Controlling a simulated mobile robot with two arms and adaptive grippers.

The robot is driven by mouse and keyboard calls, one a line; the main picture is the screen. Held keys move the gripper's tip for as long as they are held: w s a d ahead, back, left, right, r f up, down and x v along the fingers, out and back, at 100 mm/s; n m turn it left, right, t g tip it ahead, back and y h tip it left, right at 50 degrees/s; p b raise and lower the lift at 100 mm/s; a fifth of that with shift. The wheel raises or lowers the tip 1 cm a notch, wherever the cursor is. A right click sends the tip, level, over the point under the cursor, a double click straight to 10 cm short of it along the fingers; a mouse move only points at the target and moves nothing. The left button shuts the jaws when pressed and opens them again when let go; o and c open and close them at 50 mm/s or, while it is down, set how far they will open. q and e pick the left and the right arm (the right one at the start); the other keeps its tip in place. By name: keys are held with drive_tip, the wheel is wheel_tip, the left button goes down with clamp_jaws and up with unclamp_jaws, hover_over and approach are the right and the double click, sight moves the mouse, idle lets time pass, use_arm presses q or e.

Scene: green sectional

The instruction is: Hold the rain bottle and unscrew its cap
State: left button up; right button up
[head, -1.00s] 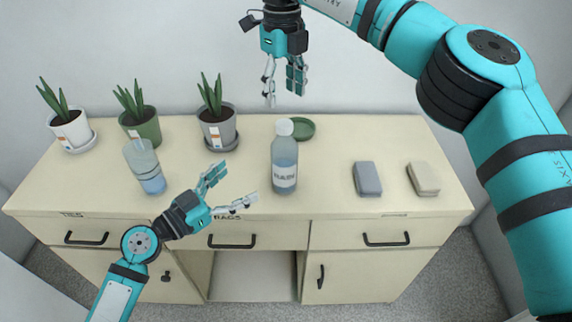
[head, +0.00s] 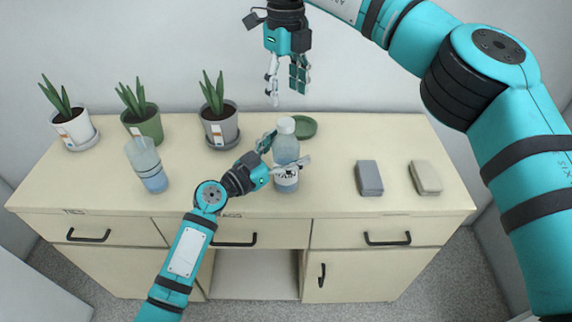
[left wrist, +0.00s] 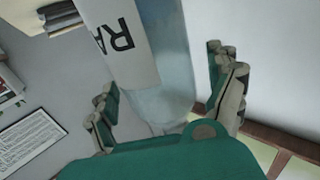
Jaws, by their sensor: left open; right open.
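The rain bottle (head: 286,150) stands upright on the cabinet top, clear with bluish liquid, a white label and a white cap (head: 286,125). My left gripper (head: 286,153) is open, with its fingers on either side of the bottle's body; I cannot tell whether they touch it. In the left wrist view the bottle (left wrist: 172,60) with its label lies between the open fingers (left wrist: 165,105). My right gripper (head: 286,92) is open and empty, pointing down, above and behind the bottle's cap.
A green saucer (head: 306,127) lies just behind the bottle. A grey block (head: 369,178) and a beige block (head: 425,177) lie at right. The cabinet top (head: 335,165) between is clear.

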sight(286, 122)
use_arm(q)
clamp_jaws()
use_arm(e)
drive_tip(key=m, duration=1.3)
drive_tip(key=shift+m, duration=0.3)
drive_tip(key=m, duration=0.6)
drive_tip(key=shift+m, duration=0.3)
drive_tip(key=m, duration=0.6)
drive_tip(key=shift+m, duration=0.3)
drive_tip(key=shift+f, duration=4)
